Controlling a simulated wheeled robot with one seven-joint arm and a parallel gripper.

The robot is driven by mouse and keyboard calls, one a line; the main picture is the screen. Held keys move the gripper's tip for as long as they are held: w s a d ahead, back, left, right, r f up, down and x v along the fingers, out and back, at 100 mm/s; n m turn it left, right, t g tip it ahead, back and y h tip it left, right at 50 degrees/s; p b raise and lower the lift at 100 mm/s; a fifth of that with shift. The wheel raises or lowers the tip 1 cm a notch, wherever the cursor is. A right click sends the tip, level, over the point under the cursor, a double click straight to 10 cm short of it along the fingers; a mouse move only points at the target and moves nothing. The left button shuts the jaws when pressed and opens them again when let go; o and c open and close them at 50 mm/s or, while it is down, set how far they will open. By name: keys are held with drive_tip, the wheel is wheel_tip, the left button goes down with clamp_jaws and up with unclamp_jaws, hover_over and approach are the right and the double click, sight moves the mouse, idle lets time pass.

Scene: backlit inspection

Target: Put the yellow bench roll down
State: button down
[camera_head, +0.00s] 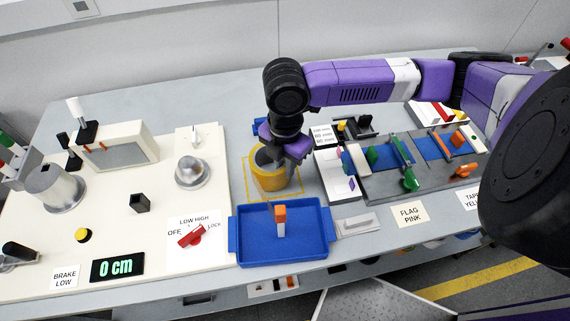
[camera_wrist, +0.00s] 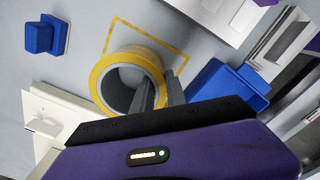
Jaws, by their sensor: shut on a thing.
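The yellow bench roll (camera_head: 269,181) is a short ring with a grey inside, upright at the middle of the bench. My gripper (camera_head: 272,160) reaches down from above and is shut on the roll's wall. In the wrist view, the roll (camera_wrist: 150,58) shows one grey finger inside its bore and one outside, with my gripper (camera_wrist: 161,88) across the wall. A thin yellow square outline (camera_head: 247,176) on the bench surrounds the roll's foot. I cannot tell whether the roll touches the bench or hangs slightly above it.
A blue tray (camera_head: 318,239) with an orange-topped piece is close in front. A cream panel (camera_head: 222,160) with a metal dome (camera_head: 191,172) is to the left. A grey fixture board (camera_head: 375,185) with coloured parts is to the right. A small blue block (camera_wrist: 38,38) stands near the outline.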

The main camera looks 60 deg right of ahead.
drive_tip(key=shift+f, duration=0.15)
drive_tip(key=c, duration=1.3)
unclamp_jaws()
drive_tip(key=shift+c, duration=0.2)
